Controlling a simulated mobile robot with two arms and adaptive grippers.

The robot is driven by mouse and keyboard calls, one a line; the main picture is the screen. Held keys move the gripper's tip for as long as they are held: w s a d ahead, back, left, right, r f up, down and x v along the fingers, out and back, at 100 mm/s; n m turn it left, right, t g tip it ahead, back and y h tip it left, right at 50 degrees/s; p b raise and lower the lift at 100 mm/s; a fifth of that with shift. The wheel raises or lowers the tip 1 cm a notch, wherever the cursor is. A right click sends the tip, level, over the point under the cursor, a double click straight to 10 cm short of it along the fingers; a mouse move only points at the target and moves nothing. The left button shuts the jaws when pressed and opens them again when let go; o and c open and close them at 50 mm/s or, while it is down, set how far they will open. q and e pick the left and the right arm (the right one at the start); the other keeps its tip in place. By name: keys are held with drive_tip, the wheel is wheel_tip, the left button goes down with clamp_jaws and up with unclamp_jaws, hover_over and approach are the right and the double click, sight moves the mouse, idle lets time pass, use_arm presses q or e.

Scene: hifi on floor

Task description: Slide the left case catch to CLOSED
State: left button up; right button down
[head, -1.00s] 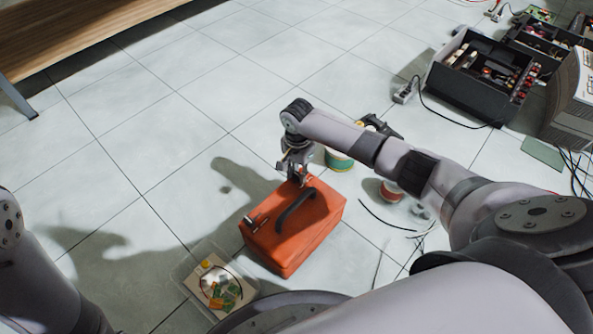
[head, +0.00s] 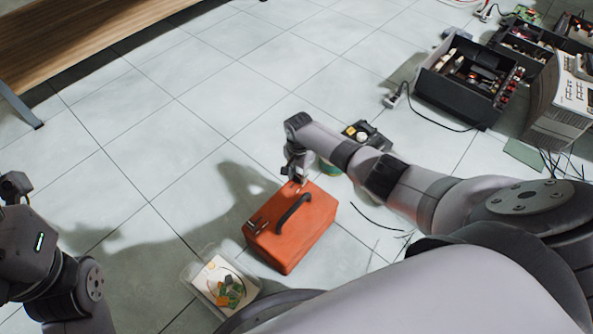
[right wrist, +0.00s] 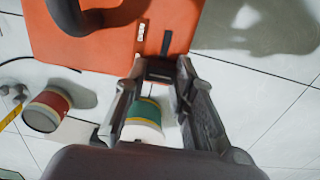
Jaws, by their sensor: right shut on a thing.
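The orange case (head: 310,233) lies on the floor with its black handle (head: 293,212) on top. One catch (head: 258,222) shows at its left end. A second catch, a dark strip (right wrist: 166,42) beside a small pale label (right wrist: 140,32), is on the case's other end, under my right gripper. My right gripper (head: 295,178) is at that far end. In the right wrist view my right gripper (right wrist: 158,80) has its fingers closed around a dark piece (right wrist: 160,68) at the case's edge. The finger contact is partly hidden. Part of my left arm shows at the left, its fingers out of view.
A clear tray (head: 205,288) with small parts stands close by the case. Spools stand beside it, one green (right wrist: 145,112) and one red (right wrist: 47,108). Black bins (head: 460,85) and a grey box (head: 560,105) are at the right. Floor left of the case is clear.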

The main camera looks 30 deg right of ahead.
drive_tip(key=shift+s+d+f, duration=0.2)
drive_tip(key=shift+s+f, duration=0.05)
drive_tip(key=shift+s, duration=0.1)
drive_tip(key=c, duration=1.6)
unclamp_jaws()
drive_tip(key=shift+o, duration=1.4)
drive_tip(key=shift+r, duration=0.1)
drive_tip(key=shift+w+r, duration=0.1)
drive_tip(key=shift+w, duration=0.05)
drive_tip(key=shift+a+r, duration=0.1)
drive_tip(key=shift+r, duration=0.1)
wheel_tip(320, 180, up, 11)
drive_tip(key=shift+r, duration=0.2)
